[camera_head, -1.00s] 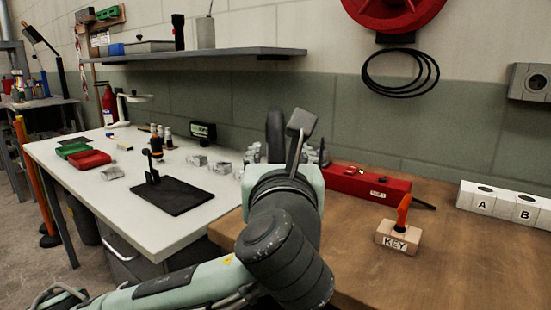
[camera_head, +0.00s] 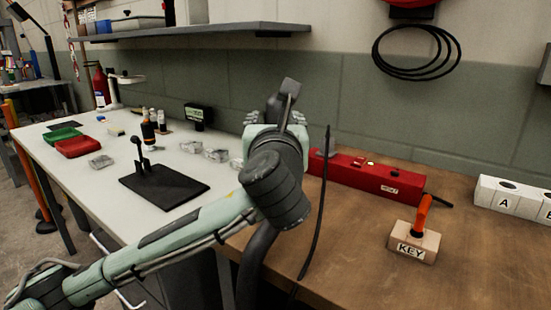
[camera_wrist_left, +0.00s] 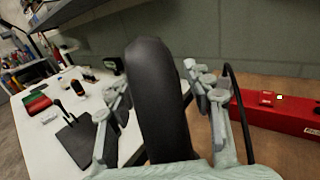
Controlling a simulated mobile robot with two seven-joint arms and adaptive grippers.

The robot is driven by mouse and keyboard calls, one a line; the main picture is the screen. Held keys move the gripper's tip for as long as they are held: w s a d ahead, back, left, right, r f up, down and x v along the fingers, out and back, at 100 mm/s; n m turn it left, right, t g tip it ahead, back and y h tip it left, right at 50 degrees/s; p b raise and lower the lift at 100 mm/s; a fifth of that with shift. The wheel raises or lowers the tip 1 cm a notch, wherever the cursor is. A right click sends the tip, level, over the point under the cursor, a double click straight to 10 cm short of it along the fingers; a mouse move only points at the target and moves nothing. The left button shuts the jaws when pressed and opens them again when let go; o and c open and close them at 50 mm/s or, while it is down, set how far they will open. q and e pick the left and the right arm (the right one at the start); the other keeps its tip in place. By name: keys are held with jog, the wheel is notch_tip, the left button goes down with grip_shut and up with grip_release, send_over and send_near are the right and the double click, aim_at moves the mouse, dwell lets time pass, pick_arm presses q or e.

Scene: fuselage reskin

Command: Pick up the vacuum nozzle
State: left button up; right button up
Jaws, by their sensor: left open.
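A thick dark rounded piece (camera_wrist_left: 155,95), which looks like the vacuum nozzle or its hose, stands large between the fingers of my left gripper (camera_wrist_left: 160,110) in the left wrist view. I cannot tell whether the fingers touch it. In the head view my left gripper (camera_head: 275,117) is open over the seam between the white bench and the wooden bench, pointing away toward the wall. A dark piece (camera_head: 275,103) shows between its fingers, partly hidden by the wrist. My right gripper is not in view.
A red box (camera_head: 365,177), a KEY block with an orange handle (camera_head: 410,245) and lettered white blocks (camera_head: 510,198) are on the wooden bench. A thin black cord (camera_head: 322,210) hangs beside my wrist. Red (camera_head: 80,147) and green trays and a black stand (camera_head: 165,188) occupy the white bench.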

pick_arm(q)
jog(key=shift+w, duration=0.35)
jog(key=shift+c, duration=0.4)
grip_shut()
